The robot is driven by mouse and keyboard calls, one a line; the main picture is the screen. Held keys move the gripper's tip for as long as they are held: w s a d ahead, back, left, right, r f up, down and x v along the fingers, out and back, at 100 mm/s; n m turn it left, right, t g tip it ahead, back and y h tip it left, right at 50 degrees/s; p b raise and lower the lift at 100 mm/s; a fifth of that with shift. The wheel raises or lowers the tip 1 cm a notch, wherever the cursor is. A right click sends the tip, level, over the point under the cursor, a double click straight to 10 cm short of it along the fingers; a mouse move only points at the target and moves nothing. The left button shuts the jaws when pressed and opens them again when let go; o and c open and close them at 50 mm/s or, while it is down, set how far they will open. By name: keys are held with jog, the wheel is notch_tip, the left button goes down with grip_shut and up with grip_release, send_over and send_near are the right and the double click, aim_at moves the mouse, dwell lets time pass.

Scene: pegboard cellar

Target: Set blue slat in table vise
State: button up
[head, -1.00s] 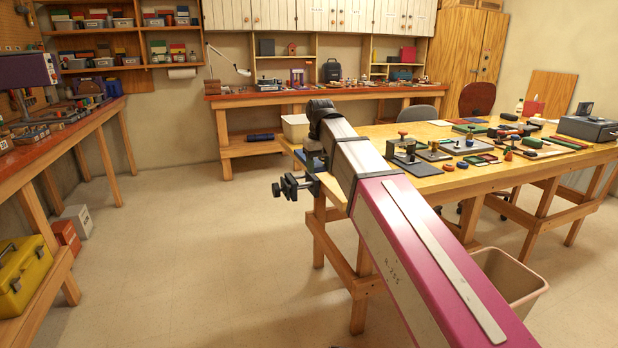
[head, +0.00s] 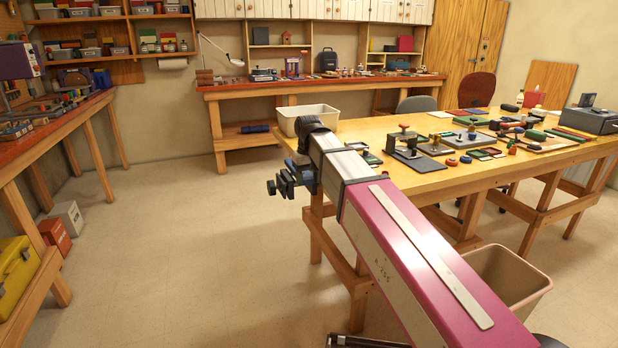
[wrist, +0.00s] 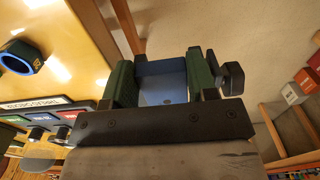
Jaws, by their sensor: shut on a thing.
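My gripper (wrist: 160,82) points away from the wrist camera and is shut on the blue slat (wrist: 163,92), whose pale blue face shows between two dark green blocks. I cannot tell whether those blocks are finger pads or vise jaws. The table vise (head: 284,184) is dark, with black knobs, at the near left corner of the table. Its knobs show in the wrist view (wrist: 232,78), just right of the gripper. In the head view my arm hides the fingers and the slat. Whether the slat sits inside the jaws is not clear.
The yellow-topped table (head: 440,180) bears tools and plates. A pale bin (head: 305,115) shows behind its left corner, and another bin (head: 505,278) stands at its near side. A workbench (head: 70,130) runs along the left. The floor between is clear.

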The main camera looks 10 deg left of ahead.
jog(key=shift+f, duration=0.55)
jog(key=o, duration=1)
jog(key=shift+c, duration=0.2)
jog(key=shift+r, duration=0.15)
notch_tip(320, 180, up, 13)
